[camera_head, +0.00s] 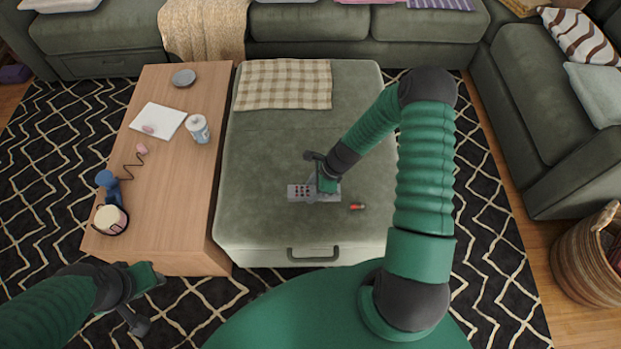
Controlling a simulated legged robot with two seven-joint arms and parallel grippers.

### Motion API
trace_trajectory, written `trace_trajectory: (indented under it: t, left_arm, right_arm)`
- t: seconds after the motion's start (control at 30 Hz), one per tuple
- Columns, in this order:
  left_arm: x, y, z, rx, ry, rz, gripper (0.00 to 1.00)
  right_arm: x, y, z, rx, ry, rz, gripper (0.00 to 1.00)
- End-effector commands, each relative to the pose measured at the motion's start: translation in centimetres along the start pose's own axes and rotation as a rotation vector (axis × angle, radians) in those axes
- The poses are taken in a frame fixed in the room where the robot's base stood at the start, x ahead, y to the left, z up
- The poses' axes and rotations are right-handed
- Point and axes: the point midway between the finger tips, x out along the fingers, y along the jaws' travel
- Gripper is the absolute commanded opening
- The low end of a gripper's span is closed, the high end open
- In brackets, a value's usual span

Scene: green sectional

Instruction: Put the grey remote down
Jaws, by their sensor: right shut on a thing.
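My left gripper (148,301) is at the lower left, over the rug in front of the wooden table. Its fingers are apart and nothing is between them.
A small red object (357,207) lies on the ottoman just right of the remote. A checked cloth (284,84) covers the ottoman's back left. The ottoman's middle is clear.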

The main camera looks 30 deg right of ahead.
Motion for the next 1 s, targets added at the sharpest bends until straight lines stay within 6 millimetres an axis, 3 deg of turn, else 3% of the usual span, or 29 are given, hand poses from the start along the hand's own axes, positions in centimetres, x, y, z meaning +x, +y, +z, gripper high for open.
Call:
trace_trajectory:
  t: [0.13, 0.3, 0.57, 0.83, 0.87, 1.0]
  left_arm:
    - [1.0, 0.0, 0.2, 0.0, 0.0, 0.0, 0.39]
    - [1.3, 0.0, 0.3, 0.0, 0.0, 0.0, 0.39]
    - [2.6, 0.0, 0.6, 0.0, 0.0, 0.0, 0.39]
    - [2.5, 0.0, 0.6, 0.0, 0.0, 0.0, 0.39]
    - [2.5, 0.0, 0.6, 0.0, 0.0, 0.0, 0.39]
    - [2.5, 0.0, 0.6, 0.0, 0.0, 0.0, 0.39]
  right_arm:
    - [0.8, -4.1, 0.0, -0.003, 0.001, -0.003, 0.01]
    - [0.9, -6.5, 0.1, -0.001, 0.0, 0.001, 0.01]
    - [4.1, -6.8, -1.2, 0.001, 0.0, 0.003, 0.01]
    - [4.2, -6.8, -1.3, 0.0, 0.0, 0.001, 0.0]
    - [4.2, -6.8, -1.3, 0.0, 0.001, 0.001, 0.46]
    - [4.2, -6.8, -1.2, 0.0, 0.0, 0.001, 0.64]
